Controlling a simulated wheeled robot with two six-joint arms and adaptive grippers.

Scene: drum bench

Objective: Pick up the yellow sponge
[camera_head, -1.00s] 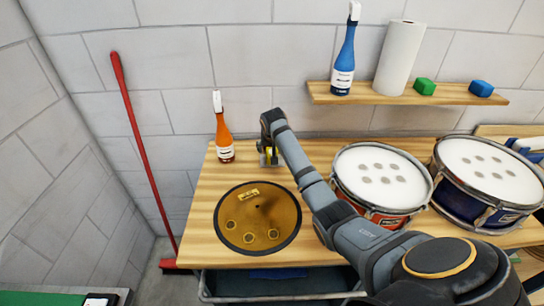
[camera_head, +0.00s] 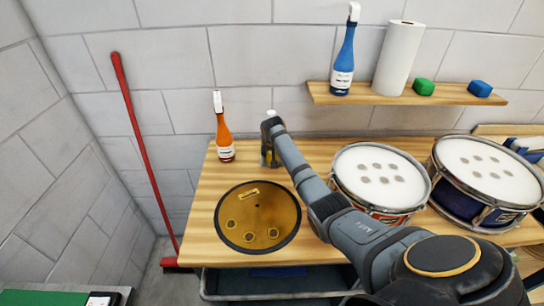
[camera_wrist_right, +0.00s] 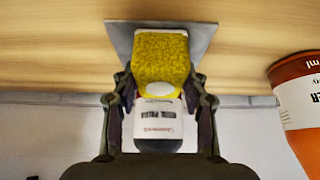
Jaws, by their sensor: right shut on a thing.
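The yellow sponge (camera_wrist_right: 160,62) is between the fingers of my right gripper (camera_wrist_right: 160,88) in the right wrist view. The gripper is shut on it, with a finger on either side. A grey square plate (camera_wrist_right: 117,38) shows around the sponge's far end, against the wood. Whether the sponge touches the plate, I cannot tell. In the head view my right gripper (camera_head: 268,158) is low over the back of the bench, right of the orange bottle, and its arm mostly hides the sponge. My left gripper is not in view.
A dark bottle with a white label (camera_wrist_right: 155,128) shows just beyond the sponge. An orange bottle (camera_head: 225,140) stands to the left. A cymbal (camera_head: 257,218) lies in front on the wooden bench (camera_head: 207,190). A red-sided drum (camera_head: 380,178) and a blue drum (camera_head: 485,170) stand to the right.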

